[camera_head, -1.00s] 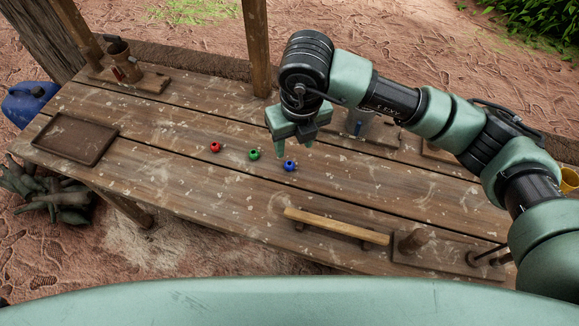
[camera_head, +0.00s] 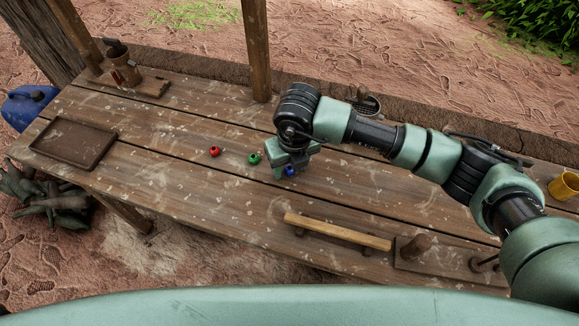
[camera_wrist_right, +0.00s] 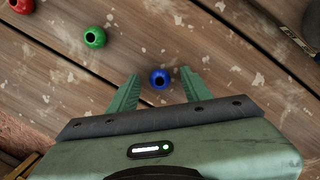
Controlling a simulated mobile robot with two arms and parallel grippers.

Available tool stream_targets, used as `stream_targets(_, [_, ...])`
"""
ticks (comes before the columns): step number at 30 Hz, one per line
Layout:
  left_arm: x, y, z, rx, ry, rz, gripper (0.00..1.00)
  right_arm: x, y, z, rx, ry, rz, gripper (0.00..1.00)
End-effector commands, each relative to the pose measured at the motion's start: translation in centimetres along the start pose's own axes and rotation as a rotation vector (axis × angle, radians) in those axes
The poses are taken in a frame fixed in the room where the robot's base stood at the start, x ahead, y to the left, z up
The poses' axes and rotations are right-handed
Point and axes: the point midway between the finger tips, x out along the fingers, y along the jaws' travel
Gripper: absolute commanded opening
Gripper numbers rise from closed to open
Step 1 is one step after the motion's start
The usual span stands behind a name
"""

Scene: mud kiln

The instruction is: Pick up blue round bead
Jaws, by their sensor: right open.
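The blue round bead (camera_head: 289,171) lies on the wooden table, at the right end of a row with a green bead (camera_head: 254,158) and a red bead (camera_head: 215,151). My right gripper (camera_head: 287,174) is low over the table at the blue bead and partly covers it in the head view. In the right wrist view, the blue bead (camera_wrist_right: 160,78) shows its dark hole and lies between the open fingertips of my right gripper (camera_wrist_right: 159,78). A gap shows between the bead and each finger. My left gripper is not in view.
The green bead (camera_wrist_right: 95,37) is a short way left of the fingers in the wrist view. A wooden bar (camera_head: 337,231) is near the table's front edge. A dark tray (camera_head: 73,143) is at the left. The table's middle left is clear.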

Motion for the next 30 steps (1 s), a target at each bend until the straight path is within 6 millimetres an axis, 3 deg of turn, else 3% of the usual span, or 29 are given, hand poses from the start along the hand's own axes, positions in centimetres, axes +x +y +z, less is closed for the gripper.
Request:
stream_targets(4, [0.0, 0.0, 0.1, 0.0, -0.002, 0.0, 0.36, 0.0, 0.0, 0.0, -0.001, -0.001, 0.0, 0.49])
stream_targets(5, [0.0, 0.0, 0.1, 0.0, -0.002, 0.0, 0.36, 0.0, 0.0, 0.0, -0.001, -0.001, 0.0, 0.43])
stream_targets(9, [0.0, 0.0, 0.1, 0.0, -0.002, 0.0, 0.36, 0.0, 0.0, 0.0, -0.001, -0.001, 0.0, 0.04])
stream_targets(10, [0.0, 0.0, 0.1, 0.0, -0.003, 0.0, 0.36, 0.0, 0.0, 0.0, 0.0, -0.001, 0.0, 0.0])
stream_targets(23, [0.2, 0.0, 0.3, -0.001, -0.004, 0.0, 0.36, -0.7, 0.0, 0.2, -0.001, -0.003, 0.002, 0.0])
stream_targets(30, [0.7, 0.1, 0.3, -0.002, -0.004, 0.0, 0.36, -4.2, 0.0, 0.8, 0.0, -0.007, 0.001, 0.0])
